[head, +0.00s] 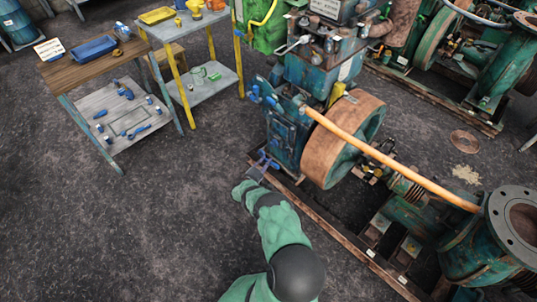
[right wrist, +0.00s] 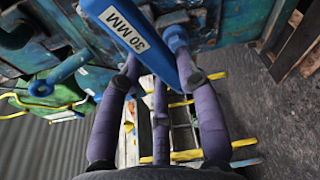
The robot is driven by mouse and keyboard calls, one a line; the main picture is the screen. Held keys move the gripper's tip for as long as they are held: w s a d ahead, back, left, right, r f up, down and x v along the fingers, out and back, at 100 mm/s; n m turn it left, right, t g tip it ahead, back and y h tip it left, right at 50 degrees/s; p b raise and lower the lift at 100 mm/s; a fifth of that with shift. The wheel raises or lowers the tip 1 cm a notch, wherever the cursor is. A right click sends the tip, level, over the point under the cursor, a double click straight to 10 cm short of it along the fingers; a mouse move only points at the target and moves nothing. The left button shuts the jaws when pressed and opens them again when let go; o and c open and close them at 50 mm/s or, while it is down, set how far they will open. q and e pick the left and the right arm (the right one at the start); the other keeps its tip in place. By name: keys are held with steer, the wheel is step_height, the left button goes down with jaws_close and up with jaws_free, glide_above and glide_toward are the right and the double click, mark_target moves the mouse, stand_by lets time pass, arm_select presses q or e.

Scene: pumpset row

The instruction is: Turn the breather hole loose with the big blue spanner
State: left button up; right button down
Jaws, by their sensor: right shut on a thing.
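The big blue spanner (right wrist: 158,55), marked 30 MM, fills the top middle of the right wrist view. My right gripper (right wrist: 158,80) is shut on it, with the purple fingers on either side of its shaft. In the head view my right gripper (head: 262,168) is low beside the front of the blue-green pump engine (head: 287,138). The spanner's far end reaches up against the engine's blue side. I cannot make out the breather hole, or whether the spanner sits on a fitting. My left gripper is out of view.
A rusty-rimmed flywheel (head: 343,140) and a long orange pipe (head: 400,165) are right of the gripper. A timber skid (head: 330,228) runs along the floor. A wooden workbench (head: 85,68) and a yellow-legged table (head: 190,25) stand back left. The floor at left is clear.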

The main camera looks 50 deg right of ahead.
steer(key=shift+s+d+b, duration=0.2)
steer(key=shift+d+b, duration=0.35)
steer(key=shift+d, duration=0.7)
steer(key=shift+s+d, duration=0.15)
steer(key=shift+d, duration=0.6)
steer(key=shift+s+d, duration=0.1)
steer(key=shift+d, duration=0.6)
steer(key=c, duration=1.8)
jaws_free()
jaws_close()
steer(key=shift+d, duration=0.15)
steer(key=shift+s+d, duration=0.25)
steer(key=shift+d, duration=1.05)
